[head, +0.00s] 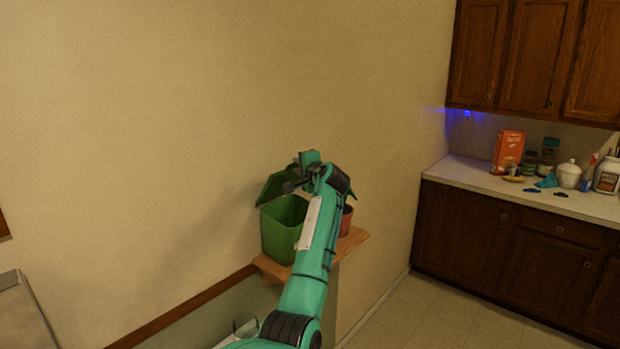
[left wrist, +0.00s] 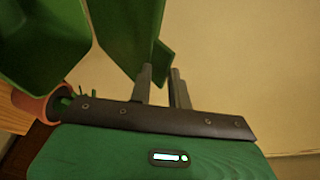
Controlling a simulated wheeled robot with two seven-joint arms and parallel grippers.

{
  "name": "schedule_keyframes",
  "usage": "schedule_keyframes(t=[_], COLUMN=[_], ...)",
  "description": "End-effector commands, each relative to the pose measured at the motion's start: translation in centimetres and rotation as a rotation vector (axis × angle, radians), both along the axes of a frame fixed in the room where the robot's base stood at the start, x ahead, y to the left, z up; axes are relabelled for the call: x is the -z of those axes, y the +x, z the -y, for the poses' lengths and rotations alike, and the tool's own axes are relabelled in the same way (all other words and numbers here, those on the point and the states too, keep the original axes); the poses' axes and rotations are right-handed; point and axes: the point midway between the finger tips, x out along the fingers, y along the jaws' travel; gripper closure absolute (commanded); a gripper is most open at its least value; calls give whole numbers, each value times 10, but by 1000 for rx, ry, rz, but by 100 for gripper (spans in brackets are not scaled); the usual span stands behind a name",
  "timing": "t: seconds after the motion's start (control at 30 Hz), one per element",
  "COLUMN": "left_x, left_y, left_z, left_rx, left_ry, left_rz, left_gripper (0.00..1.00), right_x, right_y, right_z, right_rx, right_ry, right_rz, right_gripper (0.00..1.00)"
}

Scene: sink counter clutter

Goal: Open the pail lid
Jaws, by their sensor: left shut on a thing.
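The green pail (head: 284,228) stands on a small wooden shelf by the wall, its top open. Its green lid (head: 274,187) is raised and tilted up at the back of the pail, toward the wall. My left gripper (head: 300,183) is at the lid's upper right edge, above the pail. In the left wrist view the two grey fingers (left wrist: 162,76) are shut on the rim of the lid (left wrist: 122,35), and part of the pail (left wrist: 38,35) shows at the upper left. My forearm hides part of the pail's right side. My right gripper is not in view.
A reddish pot (head: 346,221) stands right of the pail on the wooden shelf (head: 355,238), partly behind my arm. The wall is close behind. A counter (head: 455,172) with an orange box (head: 508,150), jars and bottles is far right. The floor (head: 420,315) between is clear.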

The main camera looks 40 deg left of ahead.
Motion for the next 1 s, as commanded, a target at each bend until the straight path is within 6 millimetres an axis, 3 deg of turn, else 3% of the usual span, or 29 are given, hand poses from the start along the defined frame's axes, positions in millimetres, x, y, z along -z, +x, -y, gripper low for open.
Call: schedule_keyframes(t=[0.03,0.27,0.4,0.77,1.0], left_x=[-9,-17,-14,-13,-13], left_y=[0,3,3,2,-11], left_z=[-10,-41,-39,-35,-7], left_rx=[-3,-2,-1,0,3], left_ry=[8,4,2,1,0], left_rz=[1,1,0,0,4], left_gripper=[100,100,74,73,73], right_x=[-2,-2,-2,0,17], right_y=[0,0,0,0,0], right_z=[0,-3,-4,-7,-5], right_rx=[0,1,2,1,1], right_ry=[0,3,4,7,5], right_rz=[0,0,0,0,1], right_gripper=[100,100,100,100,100])
